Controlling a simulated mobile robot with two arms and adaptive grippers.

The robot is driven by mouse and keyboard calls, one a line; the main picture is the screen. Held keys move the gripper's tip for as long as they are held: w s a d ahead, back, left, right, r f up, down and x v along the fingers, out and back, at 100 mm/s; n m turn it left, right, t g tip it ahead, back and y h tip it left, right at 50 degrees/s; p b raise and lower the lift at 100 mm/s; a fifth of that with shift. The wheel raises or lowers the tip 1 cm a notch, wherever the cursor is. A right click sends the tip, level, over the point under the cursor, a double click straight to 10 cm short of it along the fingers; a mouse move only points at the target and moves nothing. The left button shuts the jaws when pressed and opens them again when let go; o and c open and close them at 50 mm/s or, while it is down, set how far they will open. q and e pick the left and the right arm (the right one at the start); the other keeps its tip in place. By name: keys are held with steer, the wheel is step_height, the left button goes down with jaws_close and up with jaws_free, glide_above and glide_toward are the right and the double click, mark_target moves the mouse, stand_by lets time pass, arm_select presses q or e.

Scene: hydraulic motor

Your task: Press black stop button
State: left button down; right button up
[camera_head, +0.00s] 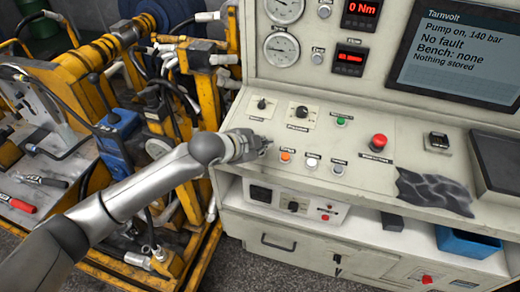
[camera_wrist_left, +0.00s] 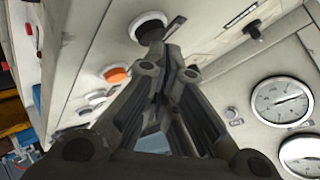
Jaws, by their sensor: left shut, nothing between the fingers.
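The black button (camera_wrist_left: 150,27) in a pale ring shows at the top of the left wrist view, beside the orange button (camera_wrist_left: 117,74). In the head view it is hidden behind my left gripper (camera_head: 262,146). That gripper is shut and empty, over the left end of the panel's lower button row. In the left wrist view its closed fingertips (camera_wrist_left: 170,50) are right at the lower edge of the black button. I cannot tell whether they touch it. My right gripper is in neither view.
In the head view, the orange button (camera_head: 285,156) and white buttons (camera_head: 312,161) sit just right of my gripper. A red mushroom button (camera_head: 378,142) and a green button (camera_head: 341,121) are farther right. A dark cloth (camera_head: 433,190) lies on the console. Yellow machinery (camera_head: 110,62) stands left.

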arm_select(q)
steer(key=shift+f, duration=0.35)
stand_by(0.5)
steer(key=shift+r+p, duration=0.8)
steer(key=shift+p, duration=0.1)
steer(key=r+p, duration=0.3)
steer(key=s+r+p, duration=0.1)
steer(key=r+p, duration=0.1)
steer(key=shift+a, duration=0.15)
stand_by(0.7)
